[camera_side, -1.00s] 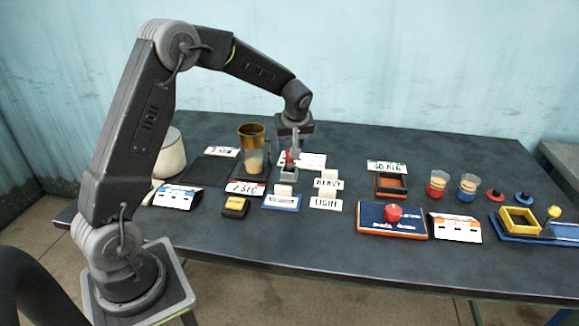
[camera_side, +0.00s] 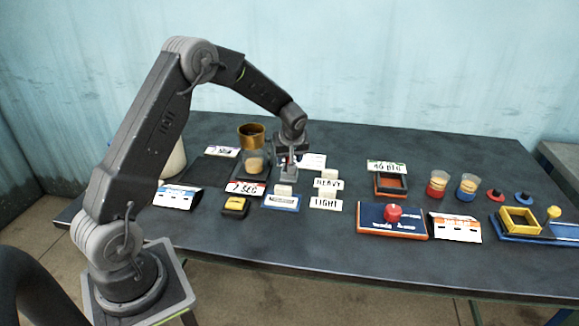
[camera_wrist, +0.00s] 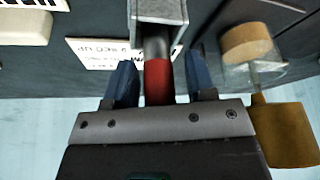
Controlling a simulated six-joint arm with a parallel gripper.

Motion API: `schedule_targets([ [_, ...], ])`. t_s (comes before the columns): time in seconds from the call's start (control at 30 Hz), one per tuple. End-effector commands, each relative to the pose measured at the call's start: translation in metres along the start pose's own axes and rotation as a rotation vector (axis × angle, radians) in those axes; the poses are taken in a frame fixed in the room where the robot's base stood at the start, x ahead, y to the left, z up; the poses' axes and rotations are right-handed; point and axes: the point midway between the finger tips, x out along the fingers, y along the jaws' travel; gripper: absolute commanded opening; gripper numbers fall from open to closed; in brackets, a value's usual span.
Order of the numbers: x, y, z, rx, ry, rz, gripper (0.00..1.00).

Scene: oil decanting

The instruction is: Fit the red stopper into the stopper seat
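The red stopper (camera_wrist: 157,85) is a red cylinder with a dark grey section in line with it. In the wrist view it lies between the two blue fingers of my gripper (camera_wrist: 161,82), with a visible gap at the right finger and a narrow one at the left. Its dark end meets a grey square metal block (camera_wrist: 160,12), apparently the stopper seat; how deep it sits in the block is hidden. In the side view my gripper (camera_side: 288,158) is low over the grey block (camera_side: 290,173), and the stopper is barely visible.
A brass cup (camera_side: 251,136) and a glass of tan contents (camera_side: 255,161) stand close left of my gripper. Label cards, including HEAVY (camera_side: 328,184), and a white block on a blue base (camera_side: 282,202) lie nearby. A red button panel (camera_side: 392,220) is farther right.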

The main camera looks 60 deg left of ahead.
Motion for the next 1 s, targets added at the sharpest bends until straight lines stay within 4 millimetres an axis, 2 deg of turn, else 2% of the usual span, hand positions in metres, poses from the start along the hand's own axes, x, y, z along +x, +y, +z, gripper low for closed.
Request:
schedule_targets([
  [0.07,0.0,0.0,0.0,0.0,0.0,0.0,0.43],
  [0.5,0.0,0.0,0.0,0.0,0.0,0.0,0.01],
  [0.8,-0.004,0.0,-0.002,-0.001,0.002,0.001,0.0],
  [1.0,-0.034,0.001,-0.015,-0.002,0.005,0.004,0.0],
])
